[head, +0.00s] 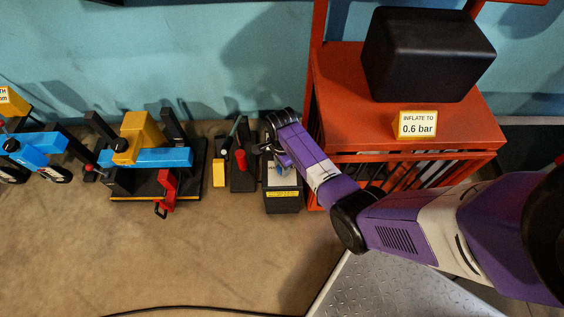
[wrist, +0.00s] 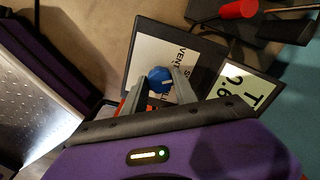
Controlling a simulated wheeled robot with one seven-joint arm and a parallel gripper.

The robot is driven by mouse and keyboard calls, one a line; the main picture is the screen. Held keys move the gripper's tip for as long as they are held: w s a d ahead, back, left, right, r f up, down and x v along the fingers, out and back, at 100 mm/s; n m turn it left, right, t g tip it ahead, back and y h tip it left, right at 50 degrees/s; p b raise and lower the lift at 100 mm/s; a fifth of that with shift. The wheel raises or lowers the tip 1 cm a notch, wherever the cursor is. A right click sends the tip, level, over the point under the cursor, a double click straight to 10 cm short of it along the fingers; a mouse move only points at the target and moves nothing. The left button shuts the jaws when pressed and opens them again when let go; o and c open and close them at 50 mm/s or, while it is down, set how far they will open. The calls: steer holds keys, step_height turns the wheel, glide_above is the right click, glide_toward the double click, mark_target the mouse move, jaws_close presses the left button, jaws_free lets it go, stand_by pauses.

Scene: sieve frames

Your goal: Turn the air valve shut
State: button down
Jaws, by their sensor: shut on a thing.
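The air valve's blue knob (wrist: 159,79) sits on a dark box (wrist: 208,52) with a white label on its face, in the wrist view. The label has partly hidden lettering that includes "VENT". My gripper (wrist: 163,76) has its two grey fingers on either side of the knob and is shut on it. In the head view the dark box (head: 284,203) stands on the floor left of the red bench. My gripper (head: 270,152) reaches down to its top there, and my arm hides part of the box. The knob's turn position is not clear.
Left of the box are a red-knobbed device (head: 241,165), a yellow block (head: 219,173) and a blue-and-yellow fixture (head: 150,156). The front floor is mostly clear.

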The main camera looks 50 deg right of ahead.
steer(key=m+p, duration=0.2)
steer(key=m, duration=0.3)
steer(key=shift+m+p, duration=0.3)
steer(key=shift+m, duration=0.1)
stand_by(0.4)
steer(key=c, duration=1)
jaws_free()
steer(key=shift+r+p, duration=1.65)
steer(key=shift+r, duration=2.2)
